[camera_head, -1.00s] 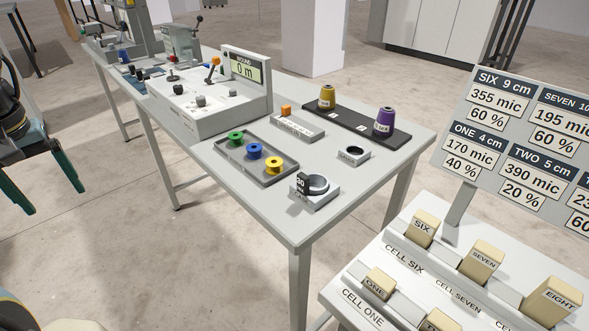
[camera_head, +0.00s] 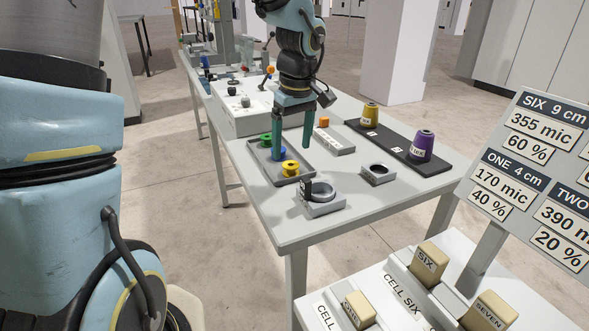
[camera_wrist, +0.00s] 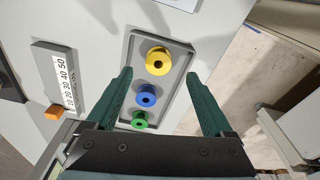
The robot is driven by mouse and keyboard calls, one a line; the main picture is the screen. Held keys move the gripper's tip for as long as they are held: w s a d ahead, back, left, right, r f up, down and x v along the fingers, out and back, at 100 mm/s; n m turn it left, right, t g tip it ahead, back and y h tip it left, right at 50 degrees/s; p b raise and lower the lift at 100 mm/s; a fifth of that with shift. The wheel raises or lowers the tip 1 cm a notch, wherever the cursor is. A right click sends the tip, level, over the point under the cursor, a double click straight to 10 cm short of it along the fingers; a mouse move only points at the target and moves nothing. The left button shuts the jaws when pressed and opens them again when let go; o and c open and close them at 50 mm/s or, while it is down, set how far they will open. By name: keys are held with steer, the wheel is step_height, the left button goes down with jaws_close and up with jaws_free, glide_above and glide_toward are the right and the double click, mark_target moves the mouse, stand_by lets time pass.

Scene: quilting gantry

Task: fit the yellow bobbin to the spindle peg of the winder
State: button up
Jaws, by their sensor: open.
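The yellow bobbin (camera_head: 290,168) lies in a shallow grey tray (camera_head: 306,177), at the end nearer the table's front corner. In the wrist view the bobbin (camera_wrist: 159,60) shows its dark centre hole, near the tray's upper end. My gripper (camera_head: 291,152) is open and empty, pointing down over the tray. In the wrist view its two green fingers (camera_wrist: 159,73) stand to either side of the tray, with the yellow bobbin slightly beyond the fingertip line. The winder (camera_head: 240,118), a grey box with levers, stands behind my gripper and is partly hidden. I cannot make out its spindle peg.
Blue (camera_wrist: 147,95) and green (camera_wrist: 139,120) bobbins share the tray. A round-topped grey fixture (camera_head: 320,200) and a small grey block (camera_head: 378,174) stand nearby. Yellow (camera_head: 369,115) and purple (camera_head: 421,146) cones stand on a black strip. A marked scale block (camera_head: 335,140) is behind.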

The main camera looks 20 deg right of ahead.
mark_target(291, 162)
steer(key=shift+w+f+p, duration=0.2)
steer(key=shift+f+p, duration=0.15)
steer(key=shift+f, duration=1.05)
steer(key=shift+w+f+p, duration=0.2)
steer(key=shift+f+p, duration=0.15)
steer(key=shift+f, duration=1.05)
jaws_close()
step_height(291, 162, up, 10)
steer(key=b, duration=0.1)
